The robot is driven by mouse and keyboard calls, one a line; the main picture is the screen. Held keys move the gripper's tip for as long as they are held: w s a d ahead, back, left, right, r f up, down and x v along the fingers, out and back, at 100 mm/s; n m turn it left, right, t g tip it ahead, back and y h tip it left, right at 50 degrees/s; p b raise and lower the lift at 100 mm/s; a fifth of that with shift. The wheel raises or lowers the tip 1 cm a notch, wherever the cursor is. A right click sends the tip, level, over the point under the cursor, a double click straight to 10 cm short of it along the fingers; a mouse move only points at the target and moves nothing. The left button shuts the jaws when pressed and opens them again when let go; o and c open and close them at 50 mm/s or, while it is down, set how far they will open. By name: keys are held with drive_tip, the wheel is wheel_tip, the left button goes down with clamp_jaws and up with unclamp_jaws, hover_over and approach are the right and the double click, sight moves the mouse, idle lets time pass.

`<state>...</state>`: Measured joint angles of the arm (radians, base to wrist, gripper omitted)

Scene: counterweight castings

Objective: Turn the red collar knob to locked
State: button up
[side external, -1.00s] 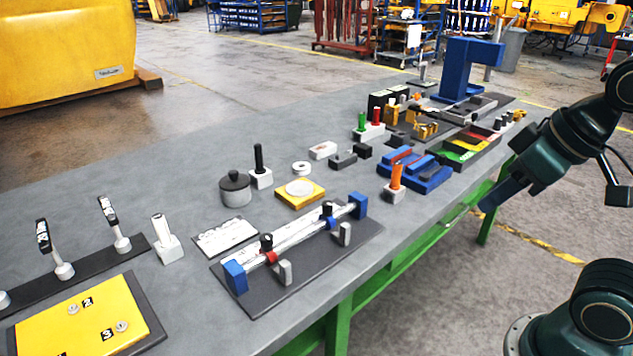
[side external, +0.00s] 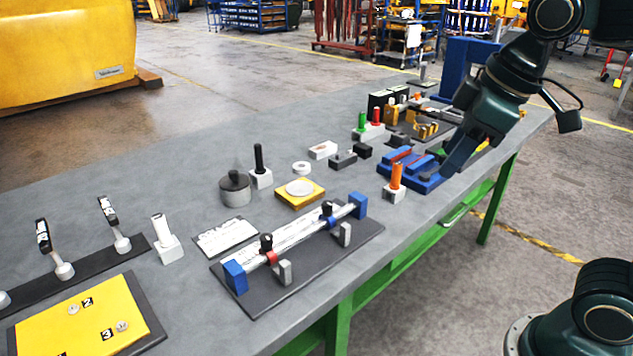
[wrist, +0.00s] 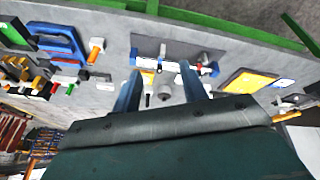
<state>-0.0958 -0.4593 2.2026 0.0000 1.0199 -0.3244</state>
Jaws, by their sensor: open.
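The red collar (side external: 271,257) sits on the white rail near its left blue end block, with a black knob (side external: 266,243) standing upward from it. No lock marking on the collar is readable. In the wrist view the rail fixture (wrist: 213,69) shows small beyond the fingers, and the collar is too small to make out clearly. My gripper (wrist: 160,68) is open, with two blue fingers apart and nothing seen between them. In the side external view it hangs over the table's front edge by the blue tray, well right of the collar and apart from it.
A blue collar (side external: 332,224) with a similar black knob sits farther right on the rail. An orange-handled peg (side external: 396,178) and the blue tray (side external: 428,184) stand between gripper and fixture. A yellow pad (side external: 299,194) and grey pot (side external: 235,190) lie behind the rail.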

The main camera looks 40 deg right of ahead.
drive_tip(key=w+a+r+n+g, duration=0.1)
drive_tip(key=w+a+r+n, duration=0.1)
drive_tip(key=w+a+n, duration=0.35)
drive_tip(key=n+g, duration=0.3)
drive_tip(key=n, duration=0.8)
hover_over(266, 237)
wheel_tip(266, 237, down, 6)
drive_tip(key=shift+f, duration=0.2)
drive_tip(key=shift+w+f, duration=0.1)
drive_tip(key=shift+f, duration=6.8)
clamp_jaws()
